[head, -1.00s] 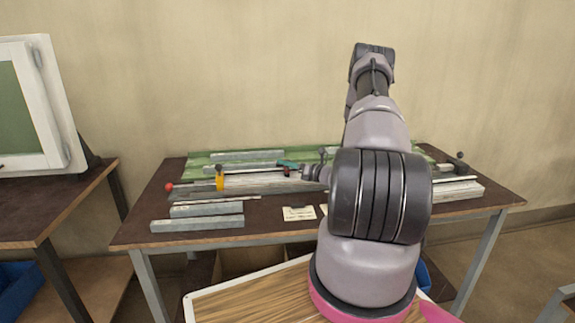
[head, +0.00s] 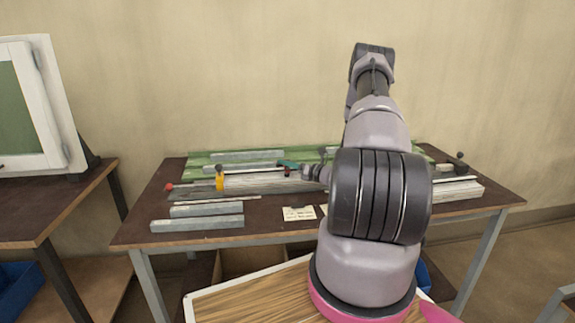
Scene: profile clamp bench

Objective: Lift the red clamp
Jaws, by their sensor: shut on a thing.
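My gripper (head: 303,171) reaches in from the right over the middle of the bench, small and partly hidden behind my own arm. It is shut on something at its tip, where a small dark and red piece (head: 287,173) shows. I take this piece to be the red clamp, though most of it is hidden and its lower end is unclear. A teal-green part (head: 287,164) lies right beside the tip. A red ball knob (head: 169,187) on a thin rod shows at the bench's left end, apart from my gripper.
A yellow clamp (head: 219,182) stands upright on the long pale profile (head: 260,183). Grey bars (head: 198,224) and a white card (head: 298,213) lie at the front of the bench (head: 270,229). A dark clamp with a knob (head: 459,163) is at the right end.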

